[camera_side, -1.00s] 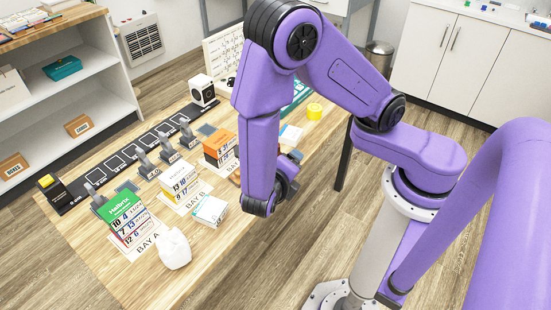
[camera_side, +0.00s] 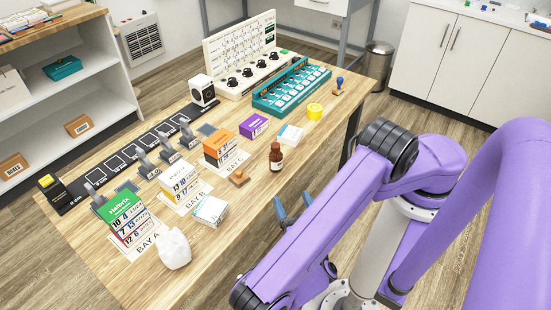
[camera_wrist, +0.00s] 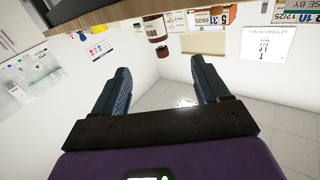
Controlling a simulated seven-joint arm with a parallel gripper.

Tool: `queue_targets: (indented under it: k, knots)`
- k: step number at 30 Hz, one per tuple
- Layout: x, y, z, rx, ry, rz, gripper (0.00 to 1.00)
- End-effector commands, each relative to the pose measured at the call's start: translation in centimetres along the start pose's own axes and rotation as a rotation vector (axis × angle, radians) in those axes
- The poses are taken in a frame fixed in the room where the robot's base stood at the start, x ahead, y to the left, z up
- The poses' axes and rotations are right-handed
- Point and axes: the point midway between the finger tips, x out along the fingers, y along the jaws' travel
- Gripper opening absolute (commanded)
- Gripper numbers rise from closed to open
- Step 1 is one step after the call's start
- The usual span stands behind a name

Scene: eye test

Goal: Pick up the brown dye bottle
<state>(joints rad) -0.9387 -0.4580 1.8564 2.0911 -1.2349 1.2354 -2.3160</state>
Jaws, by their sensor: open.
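The brown dye bottle (camera_side: 276,156) stands upright on the wooden table near its front edge, with a pale label around its lower body. In the wrist view, which is upside down, the bottle (camera_wrist: 154,28) hangs from the top, beyond my fingertips and roughly between their lines. My gripper (camera_side: 292,203) is open and empty at the table's front edge, apart from the bottle and to the lower right of it. Both dark blue fingers show in the wrist view (camera_wrist: 160,68), spread wide. My arm hides part of the gripper body in the side view.
A white-and-teal box (camera_side: 289,135) and a purple box (camera_side: 254,126) stand behind the bottle. A crumpled white object (camera_side: 174,249) lies near the front corner.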

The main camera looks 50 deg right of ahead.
Motion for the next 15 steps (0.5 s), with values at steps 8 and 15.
queue_targets:
  k: [8, 15]
  knots:
    - [1.1, 0.6, 0.4, -0.082, 0.003, -0.021, 0.75]
    - [4.0, 0.6, 0.4, -0.079, 0.003, -0.018, 0.75]
